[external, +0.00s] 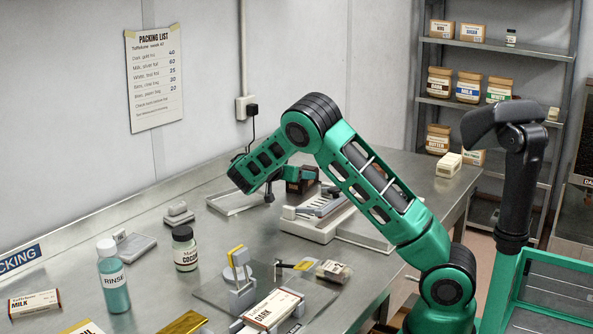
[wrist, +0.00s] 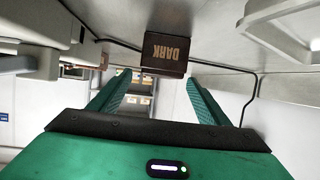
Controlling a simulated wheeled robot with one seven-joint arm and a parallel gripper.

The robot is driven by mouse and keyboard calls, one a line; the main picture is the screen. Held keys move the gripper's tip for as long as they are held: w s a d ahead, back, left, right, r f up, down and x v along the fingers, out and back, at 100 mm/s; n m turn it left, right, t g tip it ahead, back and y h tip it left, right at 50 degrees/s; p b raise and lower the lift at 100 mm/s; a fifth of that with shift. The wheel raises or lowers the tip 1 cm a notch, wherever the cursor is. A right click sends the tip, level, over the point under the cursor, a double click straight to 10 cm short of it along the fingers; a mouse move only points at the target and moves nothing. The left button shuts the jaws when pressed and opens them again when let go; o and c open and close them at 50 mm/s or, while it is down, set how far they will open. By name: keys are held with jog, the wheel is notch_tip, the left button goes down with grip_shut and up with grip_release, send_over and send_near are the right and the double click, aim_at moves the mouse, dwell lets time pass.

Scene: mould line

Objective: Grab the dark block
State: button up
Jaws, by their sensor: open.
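The dark block (wrist: 165,50) is a brown block with "DARK" on its face, at the top middle of the wrist view. In the external view the brown block (external: 304,186) shows in part behind my gripper, near the grey-white machine. My gripper (wrist: 158,78) is open, with a green finger on each side and the block lined up ahead of the gap. In the external view my gripper (external: 289,179) is low over the bench, close beside the block. I cannot tell whether the fingertips reach past its near face.
The white machine (external: 307,228) stands close to the block, and a shallow tray (external: 232,204) lies to the left. A cocoa jar (external: 185,248), a rinse bottle (external: 113,283) and a "DARK" carton (external: 272,309) stand nearer. Shelves (external: 497,45) are behind.

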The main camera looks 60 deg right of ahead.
jog(key=shift+x, duration=2.7)
jog(key=shift+w, duration=0.1)
jog(key=shift+c, duration=0.3)
jog(key=c, duration=1.5)
